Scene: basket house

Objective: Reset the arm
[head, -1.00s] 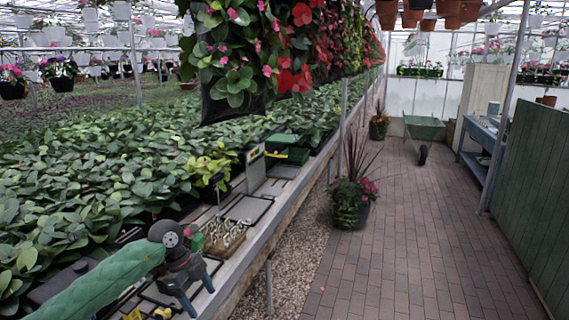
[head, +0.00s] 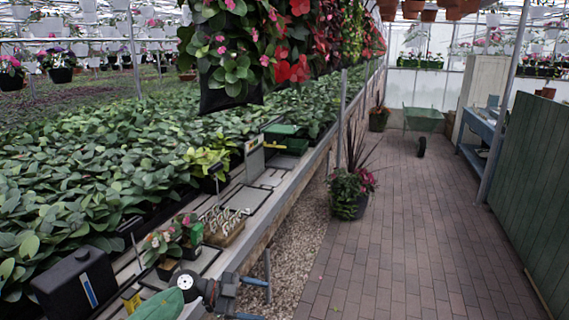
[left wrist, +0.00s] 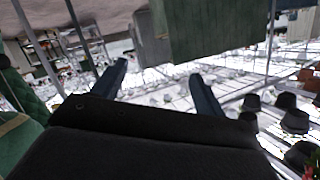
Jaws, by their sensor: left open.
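My left arm, with a green sleeve (head: 160,306), comes in at the bottom of the head view. My left gripper (head: 266,301) is open and empty, over the gravel strip beside the bench's front edge. Its two fingers point to the right. In the left wrist view the two dark fingers stand apart (left wrist: 158,68) with nothing between them. My right arm and gripper are not in view.
On the bench edge (head: 262,240) are small potted flowers (head: 160,247), a basket of small items (head: 222,226), a black box (head: 76,284), a grey upright device (head: 254,158) and green boxes (head: 284,138). A planter (head: 349,193) stands on the floor.

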